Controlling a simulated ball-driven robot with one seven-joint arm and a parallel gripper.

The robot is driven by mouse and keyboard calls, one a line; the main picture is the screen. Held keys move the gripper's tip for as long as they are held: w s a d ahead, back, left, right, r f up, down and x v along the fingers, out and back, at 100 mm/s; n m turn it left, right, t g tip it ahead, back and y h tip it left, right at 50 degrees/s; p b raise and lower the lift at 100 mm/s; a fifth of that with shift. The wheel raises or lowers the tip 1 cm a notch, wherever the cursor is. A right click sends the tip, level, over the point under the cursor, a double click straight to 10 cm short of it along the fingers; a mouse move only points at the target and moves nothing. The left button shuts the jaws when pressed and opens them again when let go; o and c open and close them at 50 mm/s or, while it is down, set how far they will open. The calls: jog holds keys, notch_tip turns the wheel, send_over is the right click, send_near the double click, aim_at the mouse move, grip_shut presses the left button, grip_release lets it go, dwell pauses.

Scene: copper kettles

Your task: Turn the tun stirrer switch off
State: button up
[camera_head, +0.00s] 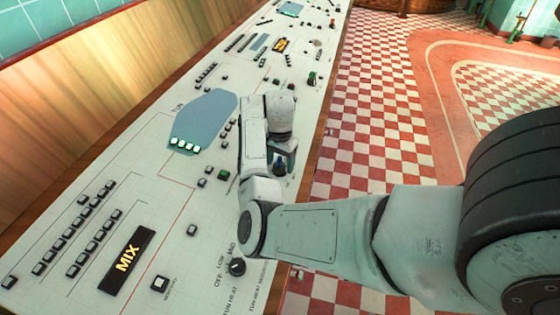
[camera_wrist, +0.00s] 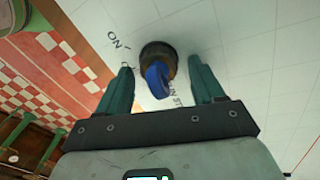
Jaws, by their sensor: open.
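The tun stirrer switch is a dark round knob with a blue grip (camera_wrist: 157,80), set in the white panel in the wrist view. "ON" is printed at its upper left; another label beside it is partly covered by a finger, and "N ST" shows below it. The blue grip points toward my gripper's palm. My gripper (camera_wrist: 160,68) is open, with one green finger on each side of the knob and a gap on both sides. In the head view my gripper (camera_head: 284,158) is over the panel's right edge, and the switch there is mostly hidden.
The long white control panel (camera_head: 150,190) carries many small buttons, a "MIX" display (camera_head: 128,262) and a black tun heat knob (camera_head: 237,267). A green-lit button (camera_head: 223,175) lies left of my gripper. Red and white checkered floor (camera_head: 370,150) is open to the right.

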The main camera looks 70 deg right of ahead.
notch_tip(320, 180, up, 11)
jog(key=shift+f+b, duration=0.1)
jog(key=shift+b, duration=0.25)
dwell(0.9)
